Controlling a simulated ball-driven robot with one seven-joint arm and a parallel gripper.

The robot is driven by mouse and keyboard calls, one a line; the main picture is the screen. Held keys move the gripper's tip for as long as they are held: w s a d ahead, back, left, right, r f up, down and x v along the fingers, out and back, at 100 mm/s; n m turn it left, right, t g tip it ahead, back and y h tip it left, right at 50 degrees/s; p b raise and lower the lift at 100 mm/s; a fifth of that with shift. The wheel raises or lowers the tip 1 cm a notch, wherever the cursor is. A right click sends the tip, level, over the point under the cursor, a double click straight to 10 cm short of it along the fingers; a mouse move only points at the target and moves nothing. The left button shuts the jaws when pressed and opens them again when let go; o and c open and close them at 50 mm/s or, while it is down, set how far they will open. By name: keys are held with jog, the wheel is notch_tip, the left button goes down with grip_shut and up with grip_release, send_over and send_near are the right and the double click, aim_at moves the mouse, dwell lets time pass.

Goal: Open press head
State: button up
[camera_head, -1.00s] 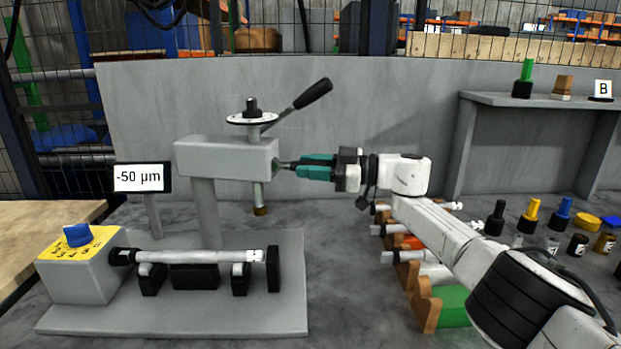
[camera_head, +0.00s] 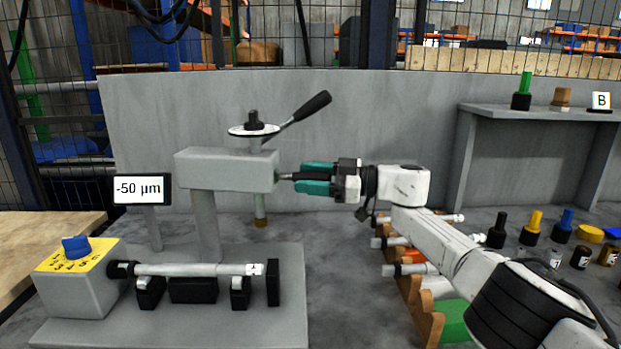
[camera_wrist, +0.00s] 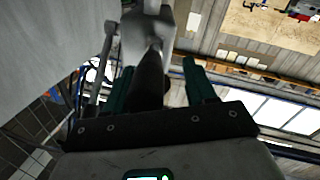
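The press head (camera_head: 225,170) is a grey box on an upright grey column. A short dark handle (camera_head: 287,177) sticks out of its right end; in the wrist view this tapered black handle (camera_wrist: 151,78) runs between my fingers. My gripper (camera_head: 300,178), with green fingers, is at the right end of the head. It also shows in the wrist view (camera_wrist: 160,75). Its fingers are apart around the handle, with a clear gap on the right side in the wrist view. A black-gripped lever (camera_head: 310,107) and white disc (camera_head: 253,130) are on top.
The display (camera_head: 140,189) reads -50 µm. A grey wall is behind.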

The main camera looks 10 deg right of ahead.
jog(key=v, duration=1)
jog(key=shift+d+p, duration=0.35)
jog(key=shift+d, duration=0.05)
jog(key=shift+s, duration=0.1)
jog(key=shift+r, duration=0.1)
